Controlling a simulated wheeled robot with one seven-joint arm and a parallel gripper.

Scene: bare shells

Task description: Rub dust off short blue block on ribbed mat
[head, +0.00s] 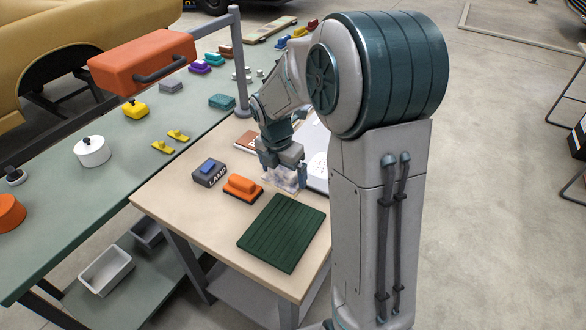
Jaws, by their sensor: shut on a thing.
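The ribbed mat (282,232) is dark green and lies at the front of the small beige table; nothing rests on it. A small blue block (207,165) sits on a dark grey box (211,177) lettered LAMP, left of my gripper. I cannot tell whether it carries dust. My gripper (285,174) points down over the table, behind the mat. It is shut on a pale, whitish, crumpled-looking thing (284,184), possibly a cloth, partly hidden by the fingers. I cannot tell whether this touches the tabletop.
An orange block with a dark base (242,188) stands between the box and the mat. A pale flat panel (318,160) and a brown item (248,141) lie behind my gripper. A long green bench (120,185) with several parts runs along the left.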

